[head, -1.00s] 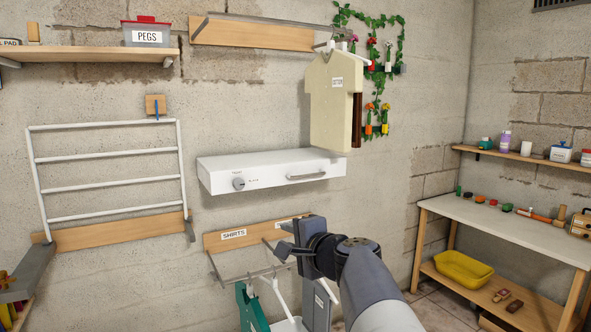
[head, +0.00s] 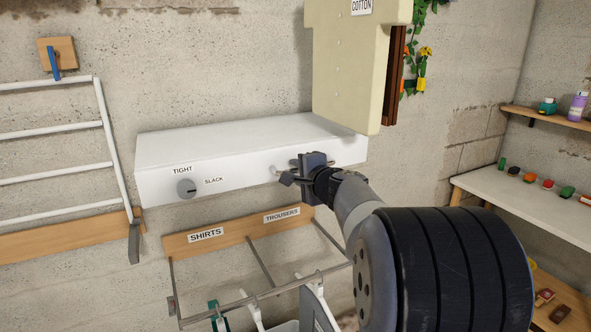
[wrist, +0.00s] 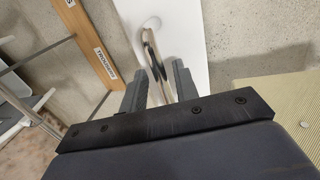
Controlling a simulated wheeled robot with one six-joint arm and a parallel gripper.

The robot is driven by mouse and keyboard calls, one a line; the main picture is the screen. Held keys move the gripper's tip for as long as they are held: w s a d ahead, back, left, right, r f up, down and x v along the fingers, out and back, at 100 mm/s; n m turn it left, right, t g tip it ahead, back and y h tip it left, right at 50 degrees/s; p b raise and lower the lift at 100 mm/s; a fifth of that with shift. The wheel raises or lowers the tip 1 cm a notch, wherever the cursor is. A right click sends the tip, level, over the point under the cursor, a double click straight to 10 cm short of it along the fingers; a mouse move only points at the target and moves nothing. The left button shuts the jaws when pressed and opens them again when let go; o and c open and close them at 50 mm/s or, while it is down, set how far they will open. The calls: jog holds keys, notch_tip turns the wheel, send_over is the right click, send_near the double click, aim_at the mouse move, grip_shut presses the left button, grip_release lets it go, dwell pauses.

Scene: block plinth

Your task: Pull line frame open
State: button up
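The line frame is a long white wall box (head: 235,155) with a grey knob (head: 187,188) between the words TIGHT and SLACK. The knob's mark points toward SLACK. The bar handle on the box's front is mostly hidden by my gripper (head: 292,178) in the head view. In the wrist view, the handle (wrist: 156,68) runs between the two fingers of my gripper (wrist: 159,72), with a gap on each side. The fingers are open and straddle the handle. The box front looks flush, with no part pulled out.
A cream garment-shaped board (head: 350,75) marked COTTON hangs just above the box's right end. A wooden rail (head: 235,234) with rods and hangers sits below. A white rack (head: 60,182) is at left. A workbench (head: 530,205) stands at right.

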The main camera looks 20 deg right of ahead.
jog(key=shift+w, duration=0.6)
jog(key=shift+c, duration=0.2)
grip_shut()
jog(key=shift+f, duration=0.1)
